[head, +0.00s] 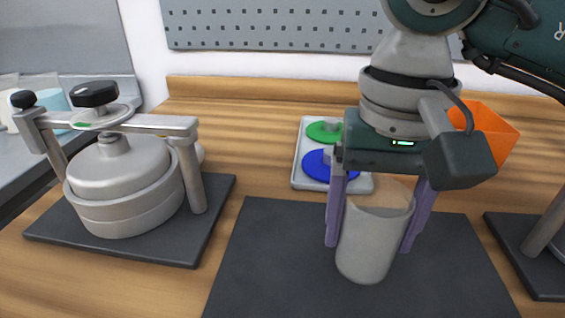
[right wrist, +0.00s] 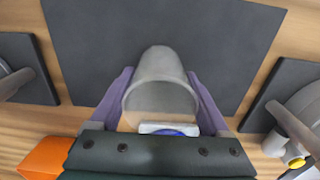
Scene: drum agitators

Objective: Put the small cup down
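The small cup (head: 368,245) is grey and stands upright between the two purple fingers of my right gripper (head: 375,243). The fingers press on its two opposite sides, and its base reaches below the fingertips. The cup is over the dark mat (head: 270,255); I cannot tell whether its base touches the mat. In the right wrist view the cup (right wrist: 160,75) also sits between the fingers (right wrist: 160,90), its rim toward the camera. My left gripper is not in view.
A metal drum device (head: 125,190) with a clamp bar stands on a dark base at left. A white tray (head: 297,170) with green and blue discs lies behind the mat. An orange bin (head: 490,130) is at the back right. Another dark base (head: 510,245) is at the right edge.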

